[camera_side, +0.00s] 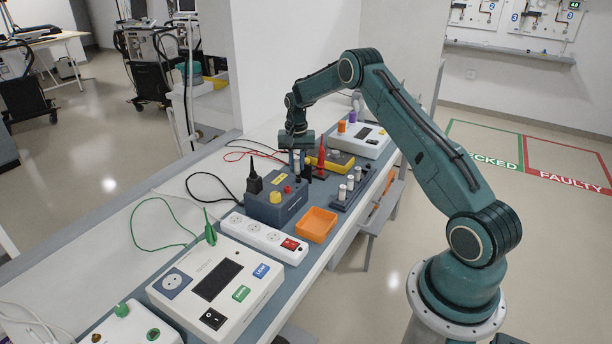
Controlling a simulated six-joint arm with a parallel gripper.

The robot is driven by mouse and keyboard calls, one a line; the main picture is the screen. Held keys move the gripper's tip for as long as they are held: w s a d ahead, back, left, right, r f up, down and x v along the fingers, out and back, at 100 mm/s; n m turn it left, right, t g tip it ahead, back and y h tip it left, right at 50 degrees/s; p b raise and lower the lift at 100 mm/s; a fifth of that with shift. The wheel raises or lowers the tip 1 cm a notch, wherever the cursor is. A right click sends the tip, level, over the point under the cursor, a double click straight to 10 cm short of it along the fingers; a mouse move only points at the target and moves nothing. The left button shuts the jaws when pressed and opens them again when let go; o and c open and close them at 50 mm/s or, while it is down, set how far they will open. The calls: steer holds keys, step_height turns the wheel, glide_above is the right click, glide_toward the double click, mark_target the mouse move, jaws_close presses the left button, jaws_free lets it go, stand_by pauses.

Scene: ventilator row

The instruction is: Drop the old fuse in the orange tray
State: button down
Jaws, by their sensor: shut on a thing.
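The orange tray (316,225) is a small open box on the bench, in front of the blue-grey box and beside the white power strip. Its visible floor looks empty. My gripper (298,168) points down over the bench, behind and a little left of the orange tray, close to the back of the blue-grey box. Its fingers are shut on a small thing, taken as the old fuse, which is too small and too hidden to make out. Several pale, capped fuses (350,184) stand upright in a dark rack (346,200) right of the gripper.
A blue-grey box (272,209) with coloured knobs stands left of the tray. A white power strip (263,238) lies in front. Red (321,155) and black (308,170) probes stand close to my gripper, near a yellow tray (331,163). A white tester (216,278) fills the bench's near part.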

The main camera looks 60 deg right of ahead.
mark_target(297, 158)
steer(key=shift+r, duration=0.1)
step_height(297, 158, up, 6)
steer(key=s+a+f, duration=0.1)
steer(key=s+a, duration=1.1)
steer(key=s, duration=0.3)
steer(key=shift+w+d+f, duration=0.1)
steer(key=shift+d+f, duration=0.05)
steer(key=shift+f, duration=0.95)
steer(key=shift+w+d+f, duration=0.1)
steer(key=shift+f, duration=1)
steer(key=shift+f, duration=0.15)
steer(key=shift+f, duration=2.8)
